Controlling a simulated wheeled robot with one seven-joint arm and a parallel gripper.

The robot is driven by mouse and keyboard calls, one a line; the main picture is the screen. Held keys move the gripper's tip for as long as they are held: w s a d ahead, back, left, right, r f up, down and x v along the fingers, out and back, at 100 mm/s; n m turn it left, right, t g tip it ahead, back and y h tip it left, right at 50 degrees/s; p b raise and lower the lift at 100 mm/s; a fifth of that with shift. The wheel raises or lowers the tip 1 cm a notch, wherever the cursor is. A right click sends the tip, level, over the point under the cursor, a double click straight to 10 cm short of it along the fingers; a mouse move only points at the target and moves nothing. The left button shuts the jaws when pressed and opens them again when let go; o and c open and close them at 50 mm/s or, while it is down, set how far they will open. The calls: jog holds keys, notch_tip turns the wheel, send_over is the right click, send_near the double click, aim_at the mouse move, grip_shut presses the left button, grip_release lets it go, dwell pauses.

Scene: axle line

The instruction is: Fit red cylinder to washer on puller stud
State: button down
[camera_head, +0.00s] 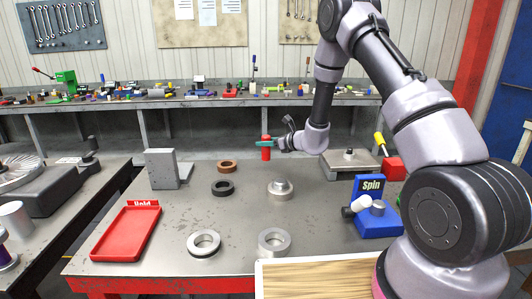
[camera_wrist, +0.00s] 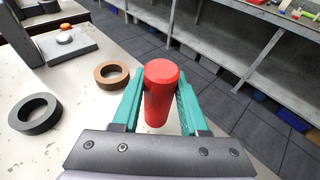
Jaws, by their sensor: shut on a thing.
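The red cylinder (camera_head: 266,152) is upright in the teal fingers of my gripper (camera_head: 274,144), above the back part of the table. In the wrist view the red cylinder (camera_wrist: 158,95) sits between both fingers of my gripper (camera_wrist: 158,100), which touch its sides. A grey plate (camera_wrist: 84,47) beside a dark upright block (camera_wrist: 32,28) bears a small pale round piece (camera_wrist: 64,39) with an orange top; it looks like the washer on the stud, but is too small to be sure. In the head view the grey upright block (camera_head: 161,168) seems to hide that piece.
A copper ring (camera_head: 228,167) and a black ring (camera_head: 223,188) lie below and left of my gripper. Silver ring parts (camera_head: 280,189) (camera_head: 204,245) (camera_head: 274,242) stand nearer. A red tray (camera_head: 125,234) is at left, a blue "Spin" device (camera_head: 374,212) at right.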

aim_at(266, 136)
notch_tip(266, 136, up, 5)
jog(key=shift+f, duration=0.1)
jog(key=s+d+r+m+t+h, duration=0.1)
jog(key=d+r+m+h, duration=0.1)
jog(key=d, duration=0.9)
jog(key=s+d+r+m+t+h, duration=0.1)
jog(key=d+r+m+h, duration=0.1)
jog(key=d, duration=0.9)
jog(key=s+d+r+m+t+h, duration=0.1)
jog(key=d+r, duration=0.3)
jog(key=d, duration=0.7)
jog(key=shift+r+m+t+h, duration=0.15)
jog(key=shift+m+t+h, duration=0.3)
jog(key=shift+h, duration=0.35)
jog(key=shift+f, duration=2.8)
jog(key=shift+f, duration=0.3)
jog(key=shift+f, duration=0.5)
